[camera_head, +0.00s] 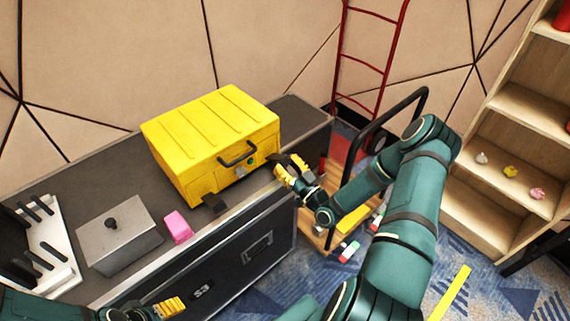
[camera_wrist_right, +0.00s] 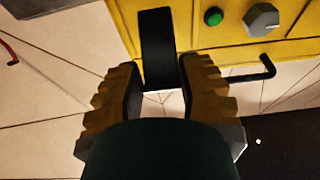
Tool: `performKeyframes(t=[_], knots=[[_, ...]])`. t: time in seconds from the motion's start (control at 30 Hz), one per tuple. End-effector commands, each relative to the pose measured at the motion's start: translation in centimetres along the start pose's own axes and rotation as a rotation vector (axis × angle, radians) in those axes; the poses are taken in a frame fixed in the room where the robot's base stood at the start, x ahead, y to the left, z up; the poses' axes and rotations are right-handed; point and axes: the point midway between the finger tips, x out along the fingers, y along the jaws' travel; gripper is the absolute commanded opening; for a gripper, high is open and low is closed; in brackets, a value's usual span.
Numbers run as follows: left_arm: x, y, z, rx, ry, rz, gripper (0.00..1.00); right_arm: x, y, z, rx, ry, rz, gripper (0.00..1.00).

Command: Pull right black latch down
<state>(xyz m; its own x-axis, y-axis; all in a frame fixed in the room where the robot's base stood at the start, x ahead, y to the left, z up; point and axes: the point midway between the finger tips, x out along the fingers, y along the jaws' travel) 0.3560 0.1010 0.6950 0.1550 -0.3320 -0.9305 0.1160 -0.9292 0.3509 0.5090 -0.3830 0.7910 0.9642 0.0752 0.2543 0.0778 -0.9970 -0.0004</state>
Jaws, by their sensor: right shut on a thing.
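A yellow case (camera_head: 215,145) stands on the dark bench, with a black handle (camera_head: 238,154) on its front. The right black latch (camera_wrist_right: 157,48) is on the case's front, and its free end is between the fingers of my right gripper (camera_head: 287,168). The right gripper also shows in the wrist view (camera_wrist_right: 160,85), shut on this latch. The fingers hide part of the latch in the head view. The left black latch (camera_head: 215,204) sticks out low at the case's front. My left gripper (camera_head: 172,306) is partly in view at the bottom left, away from the case.
A grey lidded box (camera_head: 120,240), a pink block (camera_head: 178,227) and a white rack with black items (camera_head: 45,245) stand on the bench (camera_head: 290,110) left of the case. A cart with a black handle (camera_head: 385,115) is at the right, by a red ladder and wooden shelves (camera_head: 510,150).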

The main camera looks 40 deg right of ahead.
Motion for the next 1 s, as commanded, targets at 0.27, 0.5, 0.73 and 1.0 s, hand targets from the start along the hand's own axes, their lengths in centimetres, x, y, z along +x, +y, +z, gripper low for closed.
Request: performKeyframes(t=[0.27,0.5,0.73,1.0], knots=[[0.08,-0.03,-0.03,0.000,0.001,0.000,0.71,-0.12,-0.06,0.09,0.001,0.015,-0.001,0.00],[0.07,-0.03,-0.02,0.000,0.001,0.000,0.71,-0.08,-0.05,0.02,0.001,0.016,-0.001,0.00],[0.07,-0.03,-0.01,0.000,0.001,0.000,0.71,-0.04,-0.03,-0.01,0.000,0.017,-0.001,0.71],[0.06,-0.02,-0.01,0.000,0.001,0.000,0.71,-0.41,0.01,0.03,0.000,0.016,0.000,0.71]])
